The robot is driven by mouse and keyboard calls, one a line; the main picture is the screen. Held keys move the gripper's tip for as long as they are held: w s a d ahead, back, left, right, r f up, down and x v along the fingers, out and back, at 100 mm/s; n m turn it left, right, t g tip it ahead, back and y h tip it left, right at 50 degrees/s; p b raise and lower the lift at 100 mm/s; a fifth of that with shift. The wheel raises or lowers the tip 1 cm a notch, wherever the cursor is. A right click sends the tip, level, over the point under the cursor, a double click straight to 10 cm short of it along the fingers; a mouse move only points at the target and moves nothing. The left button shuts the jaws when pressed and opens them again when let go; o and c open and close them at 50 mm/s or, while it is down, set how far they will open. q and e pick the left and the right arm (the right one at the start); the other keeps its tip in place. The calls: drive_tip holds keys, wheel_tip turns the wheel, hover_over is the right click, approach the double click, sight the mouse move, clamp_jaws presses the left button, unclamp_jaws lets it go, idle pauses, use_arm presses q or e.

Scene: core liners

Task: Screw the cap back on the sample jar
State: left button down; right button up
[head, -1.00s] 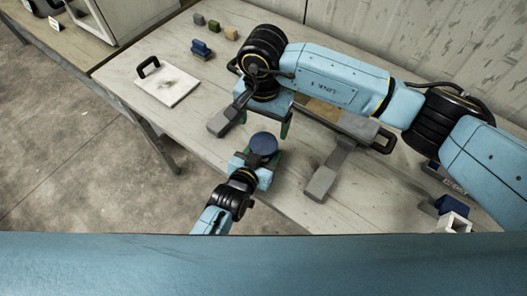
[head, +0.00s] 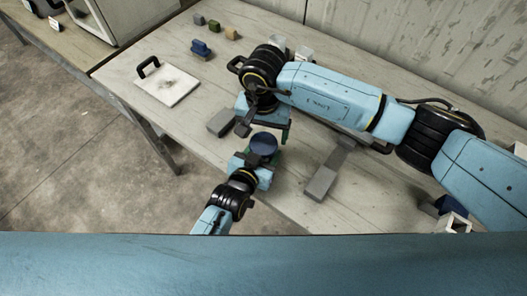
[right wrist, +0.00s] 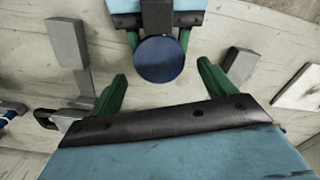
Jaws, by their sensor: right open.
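A round dark blue cap (head: 264,143) tops the sample jar in the head view. It also shows in the right wrist view (right wrist: 160,59). The jar's body is mostly hidden beneath it, so I cannot tell how firmly the cap sits. My left gripper (head: 262,160) comes from the front, its green fingers on either side of the jar, and holds it. Its fingers also show in the right wrist view (right wrist: 158,38). My right gripper (head: 266,130) is open and empty just behind the cap; in the right wrist view its spread fingers (right wrist: 162,85) stand apart from the cap.
Grey blocks (head: 222,122) (head: 320,183) lie left and right of the jar. A white board with a black handle (head: 168,88) lies further left. Small coloured blocks (head: 200,48) stand at the back left. A white open box (head: 453,223) is at the right.

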sight(263, 143)
drive_tip(key=shift+f, duration=1.8)
drive_tip(key=c, duration=1)
drive_tip(key=m, duration=1.3)
